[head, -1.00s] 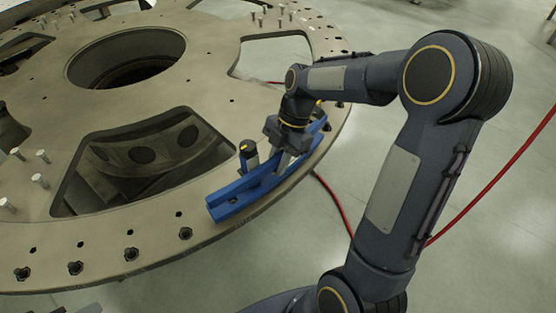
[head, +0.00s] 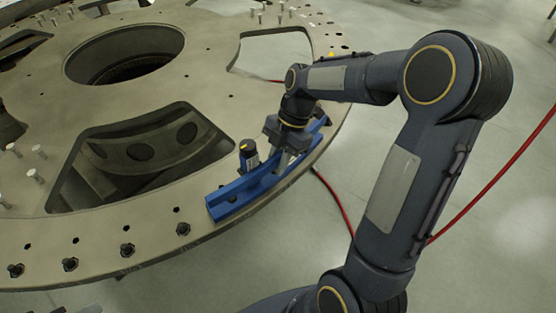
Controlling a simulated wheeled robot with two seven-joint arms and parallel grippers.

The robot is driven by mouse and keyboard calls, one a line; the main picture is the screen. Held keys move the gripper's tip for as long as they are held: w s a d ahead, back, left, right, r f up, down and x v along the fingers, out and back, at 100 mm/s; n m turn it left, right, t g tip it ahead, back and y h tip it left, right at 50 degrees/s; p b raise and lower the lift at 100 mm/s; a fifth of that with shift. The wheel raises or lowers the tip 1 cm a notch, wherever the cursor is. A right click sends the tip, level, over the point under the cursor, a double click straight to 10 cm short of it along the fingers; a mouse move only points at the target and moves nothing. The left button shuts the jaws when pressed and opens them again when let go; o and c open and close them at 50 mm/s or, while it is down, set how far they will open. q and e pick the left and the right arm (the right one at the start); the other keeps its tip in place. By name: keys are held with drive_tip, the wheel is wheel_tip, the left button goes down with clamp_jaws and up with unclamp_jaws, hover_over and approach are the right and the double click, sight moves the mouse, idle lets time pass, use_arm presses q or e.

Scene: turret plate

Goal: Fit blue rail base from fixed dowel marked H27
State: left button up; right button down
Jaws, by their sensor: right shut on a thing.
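The blue rail base (head: 238,193) is a long blue bar lying along the near right rim of the turret plate (head: 215,107). My right gripper (head: 280,168) is shut on the rail, gripping it near its middle from above. The rail's far end shows beyond the gripper. I cannot tell whether its underside touches the plate. No H27 marking is readable, and any dowel under the rail is hidden. My left gripper is out of view.
The plate has a large round hole (head: 125,57) and wide cut-outs. Several dark bushings (head: 127,250) line the near rim, and several pale pins (head: 37,151) stand at the left. A red cable (head: 340,205) runs on the floor, which is otherwise clear at the right.

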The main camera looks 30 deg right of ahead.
drive_tip(key=shift+s+f, duration=0.1)
drive_tip(key=shift+f, duration=0.15)
drive_tip(key=c, duration=1.2)
unclamp_jaws()
drive_tip(key=shift+c, duration=0.2)
drive_tip(key=v, duration=0.8)
